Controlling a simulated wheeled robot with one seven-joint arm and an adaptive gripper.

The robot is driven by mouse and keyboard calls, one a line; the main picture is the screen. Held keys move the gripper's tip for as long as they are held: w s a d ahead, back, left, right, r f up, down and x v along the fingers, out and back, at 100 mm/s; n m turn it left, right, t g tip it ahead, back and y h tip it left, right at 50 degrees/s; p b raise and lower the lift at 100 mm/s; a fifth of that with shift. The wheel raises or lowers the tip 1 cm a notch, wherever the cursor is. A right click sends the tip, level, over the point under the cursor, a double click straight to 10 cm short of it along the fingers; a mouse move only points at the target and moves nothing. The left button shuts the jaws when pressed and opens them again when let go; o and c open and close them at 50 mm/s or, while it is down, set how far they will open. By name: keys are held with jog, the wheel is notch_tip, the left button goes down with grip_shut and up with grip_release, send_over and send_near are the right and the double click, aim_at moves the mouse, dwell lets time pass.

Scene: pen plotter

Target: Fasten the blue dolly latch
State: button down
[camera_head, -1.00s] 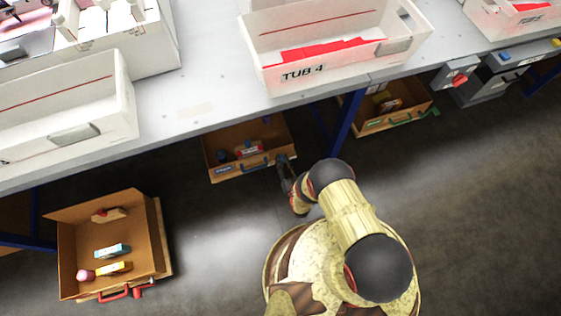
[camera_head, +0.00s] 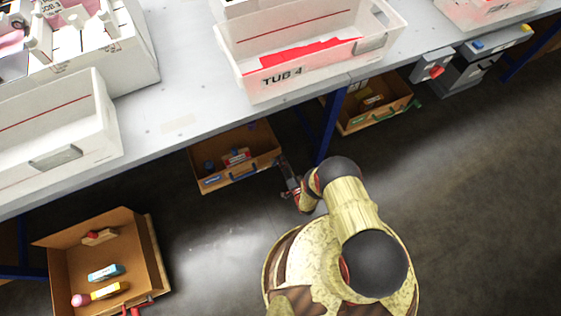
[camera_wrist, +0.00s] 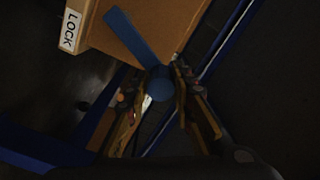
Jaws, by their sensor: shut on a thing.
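The blue dolly (camera_head: 262,137) is an open brown box under the table, with a blue handle (camera_head: 240,173) and a blue label at its front. The blue latch (camera_wrist: 138,40) shows in the wrist view as a flat blue bar with a round end, beside the box wall (camera_wrist: 150,25). A white "LOCK" label (camera_wrist: 70,31) is on the box at the left. My gripper (camera_head: 286,168) is at the dolly's right front corner. In the wrist view my gripper (camera_wrist: 158,85) is shut on the latch's round end. Whether the latch is fastened I cannot tell.
A box with a green handle (camera_head: 385,118) stands right of the blue table leg (camera_head: 330,125). A box with a red handle (camera_head: 70,235) stands at lower left. The table edge (camera_head: 200,133) overhangs the dolly. The floor at right is clear.

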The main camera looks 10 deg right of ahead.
jog(key=shift+d+f+m, duration=0.2)
jog(key=shift+m, duration=0.2)
jog(key=c, duration=1.5)
grip_release()
jog(key=shift+w, duration=0.1)
jog(key=shift+c, duration=0.2)
jog(key=shift+r, duration=0.1)
jog(key=shift+r, duration=4.9)
